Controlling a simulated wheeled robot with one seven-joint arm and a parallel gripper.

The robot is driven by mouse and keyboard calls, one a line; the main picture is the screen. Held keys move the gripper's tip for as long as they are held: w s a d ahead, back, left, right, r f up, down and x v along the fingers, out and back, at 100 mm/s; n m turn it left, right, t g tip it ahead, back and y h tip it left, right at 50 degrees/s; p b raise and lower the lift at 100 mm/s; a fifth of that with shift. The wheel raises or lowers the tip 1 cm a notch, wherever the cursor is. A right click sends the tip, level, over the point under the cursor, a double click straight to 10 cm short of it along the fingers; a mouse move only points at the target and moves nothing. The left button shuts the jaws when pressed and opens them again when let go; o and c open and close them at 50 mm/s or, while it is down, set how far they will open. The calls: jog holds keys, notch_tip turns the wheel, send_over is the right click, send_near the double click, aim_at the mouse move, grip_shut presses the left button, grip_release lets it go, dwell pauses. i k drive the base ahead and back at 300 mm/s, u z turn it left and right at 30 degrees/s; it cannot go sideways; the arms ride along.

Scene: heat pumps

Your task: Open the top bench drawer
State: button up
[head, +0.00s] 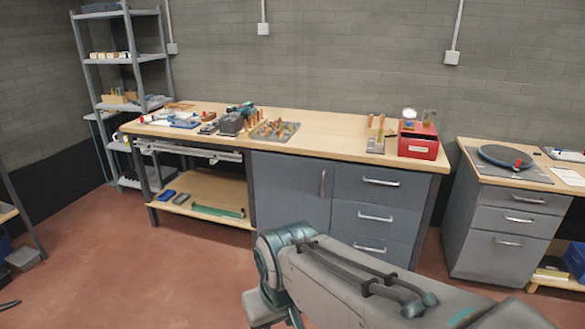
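The wooden-topped workbench (340,140) stands against the back wall. Its grey cabinet has a stack of three drawers on the right. The top bench drawer (350,186) is closed, its front flush with the cabinet, with a horizontal silver handle (381,182). The middle drawer (347,217) and the bottom drawer below it are closed too. My own arm reaches in from the bottom right, in front of the bench, and covers part of the lower cabinet. My gripper does not show, and nothing touches the top drawer's handle.
A cupboard door (290,190) with a vertical handle is left of the drawers. A red box (418,142) and tools stand on the bench. A second drawer unit (495,250) stands at right, a metal shelf rack (136,60) at left. Red floor (130,270) is open at front left.

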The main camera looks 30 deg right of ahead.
aim_at(375, 185)
jog(key=z, duration=0.1)
jog(key=i, duration=1.35)
jog(key=z, duration=1.25)
jog(key=i, duration=0.75)
jog(key=z, duration=0.7)
